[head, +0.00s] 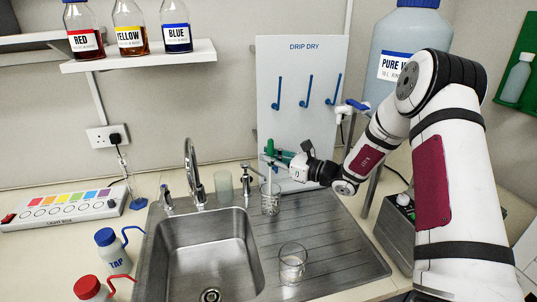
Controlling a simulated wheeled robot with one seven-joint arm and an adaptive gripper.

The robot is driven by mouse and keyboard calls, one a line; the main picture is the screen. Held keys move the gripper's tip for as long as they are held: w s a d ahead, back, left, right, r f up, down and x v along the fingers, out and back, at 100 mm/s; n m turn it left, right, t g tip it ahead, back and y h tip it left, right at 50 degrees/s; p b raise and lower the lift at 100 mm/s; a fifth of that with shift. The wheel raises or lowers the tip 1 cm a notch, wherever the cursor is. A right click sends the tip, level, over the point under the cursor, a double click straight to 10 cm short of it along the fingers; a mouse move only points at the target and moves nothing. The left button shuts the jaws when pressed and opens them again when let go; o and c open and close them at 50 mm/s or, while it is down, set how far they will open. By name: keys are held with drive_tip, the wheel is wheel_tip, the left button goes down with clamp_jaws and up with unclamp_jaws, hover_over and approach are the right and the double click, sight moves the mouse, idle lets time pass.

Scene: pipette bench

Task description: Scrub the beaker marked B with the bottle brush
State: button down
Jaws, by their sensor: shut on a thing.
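My gripper (280,156) is at the back of the draining board, shut on the bottle brush (269,177), which seems to have a green handle. The brush stem points down, and its lower end appears to be inside a clear glass beaker (270,205) standing on the draining board. Contact between the bristles and the glass is too small to tell. A second clear beaker (292,264) stands nearer, on the board's front left. A cloudy beaker or cup (223,187) stands behind the sink. I cannot read a letter on any of them.
The steel sink (208,255) lies left of the ridged draining board (335,240), with a tap (192,170) behind it. A white DRIP DRY board (300,60) with blue pegs stands behind my gripper. Wash bottles (113,252) stand front left. The board's right side is clear.

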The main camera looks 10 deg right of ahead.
drive_tip(key=shift+w+d+r, duration=0.25)
drive_tip(key=shift+w, duration=0.25)
drive_tip(key=shift+r, duration=0.2)
wheel_tip(320, 180, up, 13)
drive_tip(key=p, duration=0.3)
drive_tip(key=shift+s+d+f, duration=0.2)
drive_tip(key=shift+s+d, duration=0.15)
drive_tip(key=shift+s, duration=0.05)
idle(0.8)
drive_tip(key=shift+r, duration=0.1)
